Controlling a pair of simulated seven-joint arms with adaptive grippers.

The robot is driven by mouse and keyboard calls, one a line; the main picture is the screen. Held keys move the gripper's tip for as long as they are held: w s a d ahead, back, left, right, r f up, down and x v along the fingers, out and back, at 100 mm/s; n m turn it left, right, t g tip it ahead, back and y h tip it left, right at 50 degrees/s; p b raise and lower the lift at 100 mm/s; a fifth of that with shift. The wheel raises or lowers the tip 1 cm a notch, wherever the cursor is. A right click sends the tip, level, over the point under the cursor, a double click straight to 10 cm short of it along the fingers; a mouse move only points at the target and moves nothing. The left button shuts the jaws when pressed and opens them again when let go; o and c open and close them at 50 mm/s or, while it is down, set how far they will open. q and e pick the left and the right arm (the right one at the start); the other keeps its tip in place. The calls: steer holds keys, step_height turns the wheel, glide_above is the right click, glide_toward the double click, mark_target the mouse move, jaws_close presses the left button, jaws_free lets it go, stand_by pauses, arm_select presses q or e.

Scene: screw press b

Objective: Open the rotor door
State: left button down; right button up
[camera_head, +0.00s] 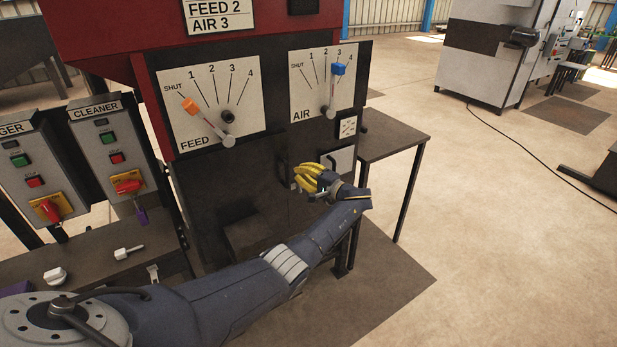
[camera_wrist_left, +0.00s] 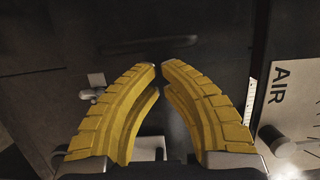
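The rotor door is not labelled; I take it to be part of the dark lower front panel (camera_head: 245,185) of the red-topped machine, but its edges are hard to make out. A dark upright handle (camera_head: 283,166) stands on this front, and it shows as a bar in the left wrist view (camera_wrist_left: 150,47). My left gripper (camera_head: 298,177) has yellow fingers and is just right of this handle, apart from it. In the left wrist view its fingertips (camera_wrist_left: 159,68) almost meet, with a narrow gap and nothing between them. My right gripper is out of view.
Above are the FEED dial (camera_head: 210,104) and AIR dial (camera_head: 324,84) with protruding levers. A side table (camera_head: 395,135) stands at the right. Control boxes, including the CLEANER box (camera_head: 108,140), stand at the left over a bench.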

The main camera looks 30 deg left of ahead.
arm_select(q)
steer(key=shift+w+a, duration=0.2)
steer(key=shift+a, duration=0.7)
steer(key=shift+w+a, duration=0.2)
steer(key=shift+a, duration=0.65)
steer(key=shift+d, duration=0.1)
